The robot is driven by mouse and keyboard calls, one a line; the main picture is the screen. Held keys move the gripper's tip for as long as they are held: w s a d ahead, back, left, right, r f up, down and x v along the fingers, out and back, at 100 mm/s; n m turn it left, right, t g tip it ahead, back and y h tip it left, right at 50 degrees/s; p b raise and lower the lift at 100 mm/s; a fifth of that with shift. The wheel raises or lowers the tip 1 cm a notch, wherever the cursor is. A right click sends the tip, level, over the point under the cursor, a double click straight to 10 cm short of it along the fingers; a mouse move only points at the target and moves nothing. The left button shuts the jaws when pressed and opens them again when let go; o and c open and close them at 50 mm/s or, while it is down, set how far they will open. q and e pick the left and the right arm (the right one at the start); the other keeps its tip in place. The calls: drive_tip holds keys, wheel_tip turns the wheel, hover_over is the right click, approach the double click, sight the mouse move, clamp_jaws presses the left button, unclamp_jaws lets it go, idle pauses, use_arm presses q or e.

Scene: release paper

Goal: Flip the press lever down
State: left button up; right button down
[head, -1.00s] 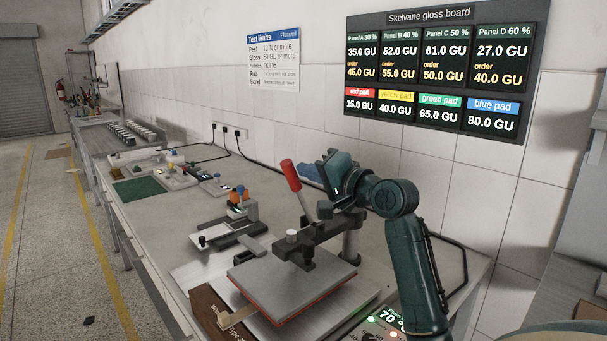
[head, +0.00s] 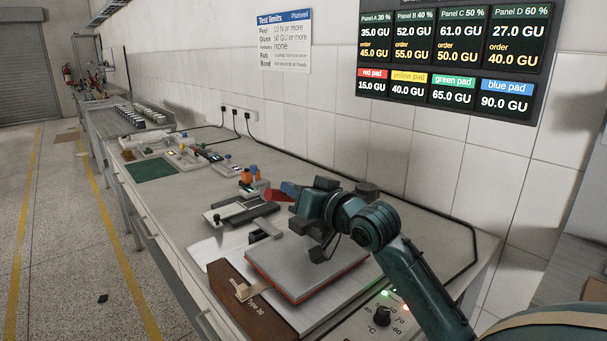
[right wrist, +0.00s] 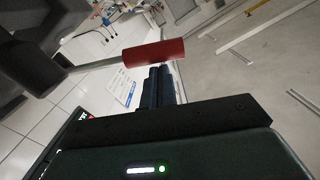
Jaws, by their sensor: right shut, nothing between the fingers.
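The press lever has a red handle (head: 277,195) on a grey rod and now lies low, pointing left in the head view. The handle also shows in the right wrist view (right wrist: 153,52), its rod running left to a dark part of the press. My right gripper (head: 289,188) has its blue fingers at the handle, on its far side. In the right wrist view the shut fingers (right wrist: 158,78) end right at the handle, not around it; I cannot tell whether they touch. The grey press plate (head: 285,254) with a red edge lies below my arm, which hides most of the press body.
A brown block (head: 238,301) and a dial (head: 381,316) sit at the bench's front. A slide device (head: 235,215) and a green mat (head: 151,169) lie farther left. A black cable runs along the wall side. A gloss board (head: 450,60) hangs above.

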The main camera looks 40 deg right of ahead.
drive_tip(key=f+n, duration=0.1)
drive_tip(key=a+f+n, duration=0.1)
drive_tip(key=shift+a+f, duration=0.15)
drive_tip(key=shift+f, duration=0.2)
use_arm(q)
drive_tip(key=shift+w+d+r, duration=0.1)
use_arm(e)
drive_tip(key=shift+s+a+f+n, duration=0.1)
drive_tip(key=shift+a+f+n, duration=0.15)
drive_tip(key=shift+f+n, duration=0.55)
drive_tip(key=shift+f, duration=0.25)
